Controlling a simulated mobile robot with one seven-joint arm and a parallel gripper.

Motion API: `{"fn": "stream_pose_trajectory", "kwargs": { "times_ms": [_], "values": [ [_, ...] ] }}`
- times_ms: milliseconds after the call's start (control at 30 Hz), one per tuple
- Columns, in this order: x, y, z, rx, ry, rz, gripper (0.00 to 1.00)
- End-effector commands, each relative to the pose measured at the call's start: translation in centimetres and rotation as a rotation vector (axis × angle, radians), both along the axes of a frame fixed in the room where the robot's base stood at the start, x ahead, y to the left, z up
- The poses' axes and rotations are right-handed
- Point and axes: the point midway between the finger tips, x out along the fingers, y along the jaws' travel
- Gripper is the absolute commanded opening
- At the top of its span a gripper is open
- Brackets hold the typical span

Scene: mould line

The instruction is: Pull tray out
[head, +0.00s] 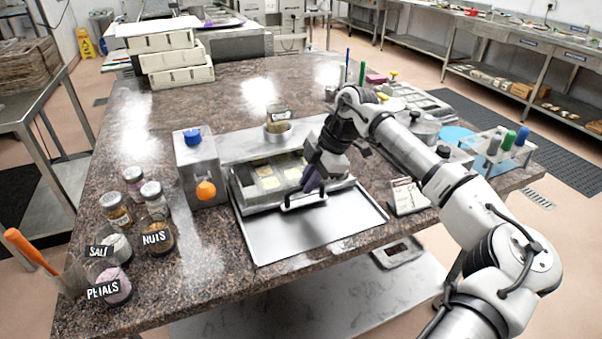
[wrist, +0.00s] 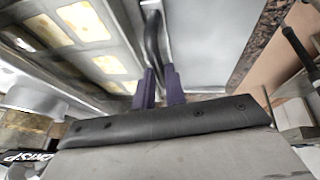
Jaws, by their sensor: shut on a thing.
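The tray (head: 247,196) is a metal mould tray with pale squares in its compartments, sitting in the low metal housing (head: 240,147) on the counter. A black bar handle (head: 297,205) is on its front; it also shows in the wrist view (wrist: 153,38). My gripper (head: 309,186) reaches down from the right, its purple fingers shut on the handle. In the wrist view the fingers (wrist: 159,88) close at the near end of the bar. The tray's right part is partly hidden by my gripper. A flat grey sheet (head: 315,233) lies in front of the tray.
A metal box with an orange knob (head: 206,190) stands left of the tray. Jars labelled nuts (head: 156,237), salt and petals stand farther left. A small card (head: 406,196) and a rack of coloured bottles (head: 500,148) are on the right. The flat sheet is empty.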

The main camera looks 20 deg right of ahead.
Motion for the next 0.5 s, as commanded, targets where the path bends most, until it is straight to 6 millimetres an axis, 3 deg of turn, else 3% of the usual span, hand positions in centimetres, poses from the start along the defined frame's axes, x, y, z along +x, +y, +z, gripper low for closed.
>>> {"fn": "stream_pose_trajectory", "kwargs": {
  "times_ms": [200, 500],
  "values": [
    [-5.5, -0.4, -0.4, -0.003, 0.001, -0.002, 0.0],
    [-10.8, -0.5, -0.2, -0.002, 0.001, -0.003, 0.0]
  ]
}}
